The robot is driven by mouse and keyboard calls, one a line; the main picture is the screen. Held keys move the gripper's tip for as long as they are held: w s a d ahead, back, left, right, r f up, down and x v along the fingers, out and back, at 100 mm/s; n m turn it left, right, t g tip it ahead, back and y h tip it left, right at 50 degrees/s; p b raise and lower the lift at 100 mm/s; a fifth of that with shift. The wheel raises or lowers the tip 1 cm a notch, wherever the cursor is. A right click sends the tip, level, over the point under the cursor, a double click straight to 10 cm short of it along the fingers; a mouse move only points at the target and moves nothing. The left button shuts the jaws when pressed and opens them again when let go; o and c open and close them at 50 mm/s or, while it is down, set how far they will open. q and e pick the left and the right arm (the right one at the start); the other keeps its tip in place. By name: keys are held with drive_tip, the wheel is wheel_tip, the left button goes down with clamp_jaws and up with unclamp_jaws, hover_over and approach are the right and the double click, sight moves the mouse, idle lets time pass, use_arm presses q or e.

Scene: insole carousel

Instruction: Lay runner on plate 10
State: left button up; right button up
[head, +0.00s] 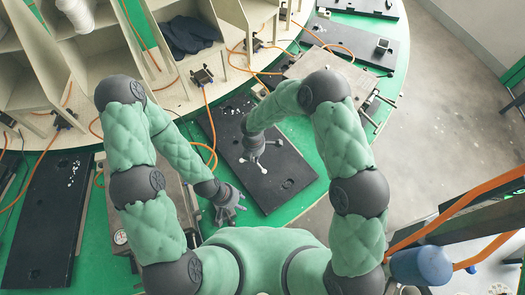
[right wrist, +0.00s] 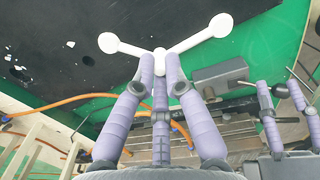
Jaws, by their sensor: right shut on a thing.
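The runner (head: 263,169) is a white three-armed piece with rounded ends. My right gripper (head: 253,148) is shut on it over a long black plate (head: 285,187) at the centre of the head view. In the right wrist view the fingers (right wrist: 160,75) close on the runner's hub, and two of its arms (right wrist: 198,38) spread out beyond the fingertips. The black plate (right wrist: 60,60) fills the upper left there. I cannot tell whether the runner touches it, and no plate number is readable. My left gripper (head: 232,208) hangs beside the plate's left edge; its finger opening is unclear.
Another black plate (head: 50,215) lies at the left and another (head: 360,45) at the upper right, on the green carousel (head: 310,215). Cream bins (head: 110,60) stand behind; one holds dark cloth (head: 190,35). Orange hoses (head: 212,130) cross the surface. Clear floor (head: 440,120) lies at right.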

drive_tip(key=w+d+f, duration=0.1)
drive_tip(key=w+f, duration=0.1)
drive_tip(key=w+d+f, duration=0.1)
drive_tip(key=w+f, duration=0.1)
drive_tip(key=w+d+f, duration=0.1)
drive_tip(key=w+f, duration=0.1)
drive_tip(key=f, duration=0.1)
drive_tip(key=shift+w+d, duration=0.25)
drive_tip(key=shift+w, duration=0.15)
drive_tip(key=shift+f+p, duration=0.45)
drive_tip(key=shift+f, duration=1.2)
drive_tip(key=shift+f, duration=0.1)
drive_tip(key=shift+f, duration=0.1)
drive_tip(key=o, duration=0.7)
drive_tip(key=shift+o, duration=0.2)
